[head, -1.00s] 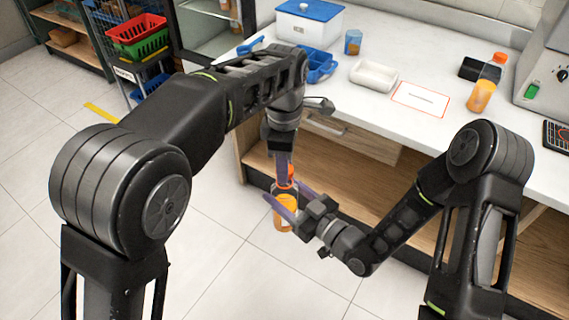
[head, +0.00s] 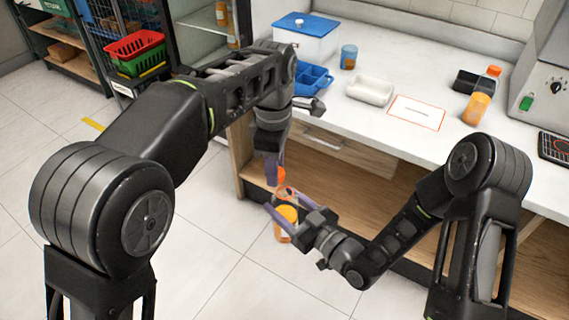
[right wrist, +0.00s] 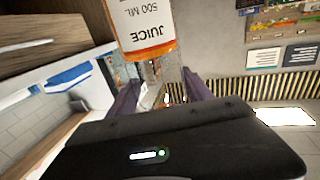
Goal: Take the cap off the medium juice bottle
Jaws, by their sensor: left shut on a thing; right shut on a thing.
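The juice bottle (head: 286,214) holds orange juice and is upright below the counter's front edge. My right gripper (head: 283,202) is shut on its clear upper part. In the right wrist view the bottle (right wrist: 143,27) appears upside down, with a white label reading "JUICE 500 ML", between two purple fingers. An orange cap (head: 280,176) is in my left gripper (head: 275,172), which points down and is shut on it. The cap is just above the bottle's mouth and appears apart from it. The left finger partly hides the cap.
Another orange-capped juice bottle (head: 478,100) stands on the white counter (head: 380,128) near a grey machine (head: 545,85). Open floor lies below the grippers.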

